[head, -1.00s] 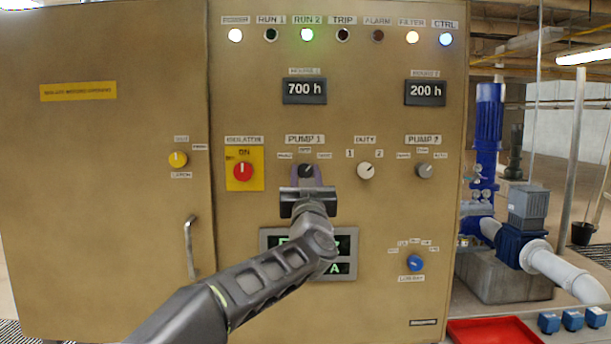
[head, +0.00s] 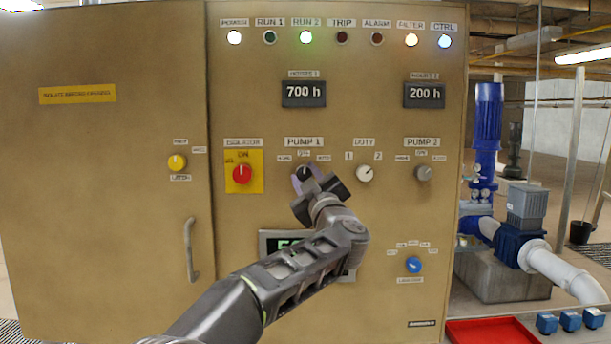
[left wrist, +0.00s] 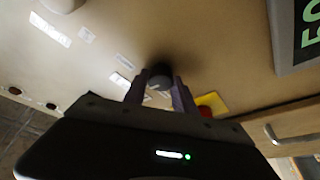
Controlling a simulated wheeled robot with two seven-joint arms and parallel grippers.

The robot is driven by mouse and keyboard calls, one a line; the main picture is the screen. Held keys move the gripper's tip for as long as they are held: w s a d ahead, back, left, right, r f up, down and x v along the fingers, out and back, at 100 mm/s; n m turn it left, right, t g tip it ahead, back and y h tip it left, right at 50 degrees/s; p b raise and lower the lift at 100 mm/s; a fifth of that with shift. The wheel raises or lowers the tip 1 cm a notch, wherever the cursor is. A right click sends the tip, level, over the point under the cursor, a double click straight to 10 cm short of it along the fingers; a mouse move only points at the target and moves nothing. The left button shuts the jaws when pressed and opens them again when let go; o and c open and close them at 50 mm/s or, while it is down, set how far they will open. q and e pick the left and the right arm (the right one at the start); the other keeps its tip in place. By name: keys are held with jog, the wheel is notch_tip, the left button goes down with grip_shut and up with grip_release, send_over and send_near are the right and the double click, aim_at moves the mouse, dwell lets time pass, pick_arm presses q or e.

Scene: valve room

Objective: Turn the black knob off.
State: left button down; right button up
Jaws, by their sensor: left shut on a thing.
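The black knob (head: 304,172) is under the PUMP 1 label on the tan panel, with small position labels above it. My left gripper (head: 304,180) is shut on it and tilted, its body down and to the right of the knob. In the left wrist view the knob (left wrist: 160,80) sits between the two fingertips (left wrist: 160,92), against the panel. The knob's exact pointer direction is hard to tell behind the fingers. My right gripper is in neither view.
A red isolator knob (head: 242,174) is left of the black knob. The white DUTY knob (head: 364,173) and grey PUMP 2 knob (head: 423,173) are to the right. A blue knob (head: 413,265) is lower right.

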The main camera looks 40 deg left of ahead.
pick_arm(q)
jog(key=shift+n, duration=0.8)
jog(key=c, duration=1)
grip_release()
jog(key=shift+g, duration=0.4)
jog(key=shift+s+d+f, duration=0.25)
jog(key=shift+s+d, duration=0.05)
jog(key=shift+d, duration=0.2)
jog(key=b+v, duration=0.3)
jog(key=v, duration=0.3)
jog(key=shift+s+d, duration=0.2)
